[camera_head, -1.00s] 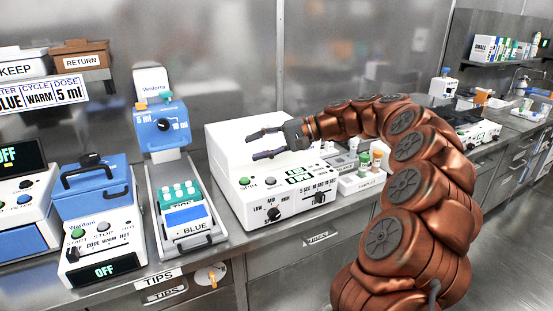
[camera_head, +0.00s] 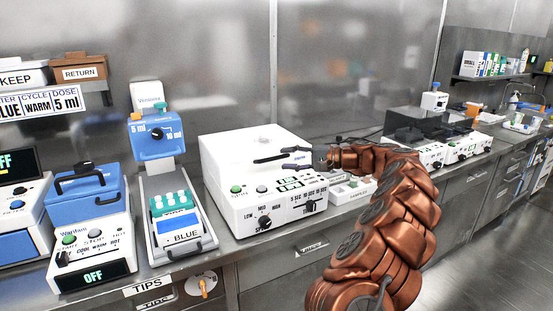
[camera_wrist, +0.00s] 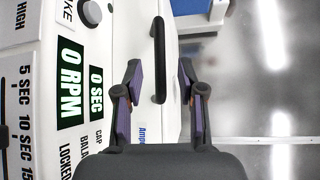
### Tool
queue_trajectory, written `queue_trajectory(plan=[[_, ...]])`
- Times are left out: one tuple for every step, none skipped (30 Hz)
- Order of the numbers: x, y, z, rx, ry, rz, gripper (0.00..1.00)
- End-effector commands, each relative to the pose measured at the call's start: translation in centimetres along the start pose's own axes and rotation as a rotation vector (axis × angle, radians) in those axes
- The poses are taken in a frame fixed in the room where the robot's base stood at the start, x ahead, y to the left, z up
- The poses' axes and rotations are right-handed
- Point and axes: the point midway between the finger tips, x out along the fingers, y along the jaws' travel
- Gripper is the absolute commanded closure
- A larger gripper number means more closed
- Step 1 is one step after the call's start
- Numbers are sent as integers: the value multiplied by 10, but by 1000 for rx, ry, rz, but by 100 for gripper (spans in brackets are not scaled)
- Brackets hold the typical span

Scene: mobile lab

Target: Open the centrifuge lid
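The centrifuge (camera_head: 245,207) is a white box on the bench in the middle of the head view, with a green button, knobs and small green displays. The wrist view shows its displays reading 0 RPM and 0 SEC. Its white lid (camera_head: 228,150) lies shut on top. A black bar handle (camera_wrist: 158,45) on the lid lines up with the gap between my fingers in the wrist view. My gripper (camera_head: 285,158) is open over the right part of the lid, near the handle's right end. In the wrist view my gripper (camera_wrist: 158,66) has a finger on each side of the handle's line, with gaps showing.
A blue-lidded device (camera_head: 88,195) and a dispenser with a blue head (camera_head: 155,135) stand left of the centrifuge. A white rack (camera_head: 350,191) stands to its right, partly behind my arm. More white devices (camera_head: 470,147) stand farther right. The metal wall is close behind.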

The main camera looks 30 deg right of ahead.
Motion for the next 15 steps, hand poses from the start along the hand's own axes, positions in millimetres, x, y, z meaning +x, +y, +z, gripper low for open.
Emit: queue_trajectory(plan=[[9,0,0,1,-2,1,61],[14,0,1,1,-3,1,61],[20,0,1,2,-4,1,61],[25,0,1,2,-5,1,61],[30,0,2,2,-6,1,61],[35,0,2,2,-7,2,61],[39,0,2,2,-7,2,61],[42,1,2,2,-6,2,61],[46,0,1,2,-5,1,61],[48,0,1,2,-5,1,61],[49,0,1,2,-4,0,61],[51,0,1,2,-3,0,61],[52,0,1,2,-3,0,61],[52,0,1,2,-3,0,61],[52,0,1,1,-3,0,61]])
